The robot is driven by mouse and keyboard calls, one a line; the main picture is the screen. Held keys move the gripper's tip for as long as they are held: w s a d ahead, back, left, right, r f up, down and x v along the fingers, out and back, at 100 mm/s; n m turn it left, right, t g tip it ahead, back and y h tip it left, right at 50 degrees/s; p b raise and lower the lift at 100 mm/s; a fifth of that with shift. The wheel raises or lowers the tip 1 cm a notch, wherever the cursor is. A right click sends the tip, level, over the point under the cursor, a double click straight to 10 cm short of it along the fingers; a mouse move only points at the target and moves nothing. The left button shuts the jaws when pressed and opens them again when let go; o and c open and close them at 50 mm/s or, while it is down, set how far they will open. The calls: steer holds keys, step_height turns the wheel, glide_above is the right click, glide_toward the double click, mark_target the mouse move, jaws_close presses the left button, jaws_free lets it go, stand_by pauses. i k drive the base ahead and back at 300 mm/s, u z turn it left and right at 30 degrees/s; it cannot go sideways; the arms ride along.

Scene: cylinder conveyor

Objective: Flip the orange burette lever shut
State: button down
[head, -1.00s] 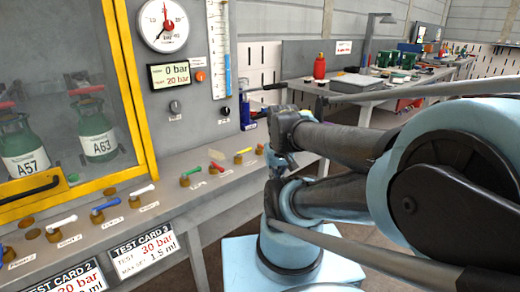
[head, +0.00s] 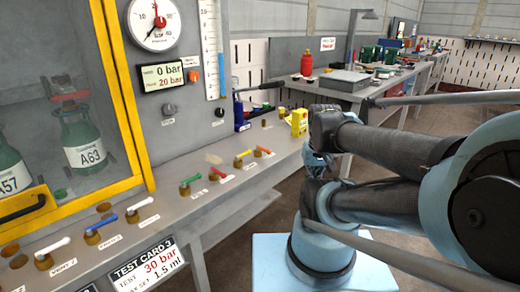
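The orange lever (head: 265,150) sits on a small brass base near the far end of a row of levers on the grey bench ledge. Its handle slants down to the right, as the red lever (head: 220,174) does. The yellow lever (head: 243,155) and green lever (head: 190,181) slant up to the right. The burette column (head: 211,50) with its scale stands on the panel above, with blue showing in its lower part. My arm's links fill the right side, to the right of the orange lever. I cannot make out my gripper's fingers.
A yellow box (head: 299,122) and a blue bottle-like device (head: 239,112) stand behind the levers. White and blue levers line the nearer ledge. A yellow-framed cabinet (head: 128,90) is at left. A farther bench (head: 355,93) holds a red canister (head: 307,64).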

mark_target(258, 148)
steer(key=k, duration=1.7)
steer(key=u, duration=0.35)
steer(key=i, duration=1)
steer(key=z, duration=0.05)
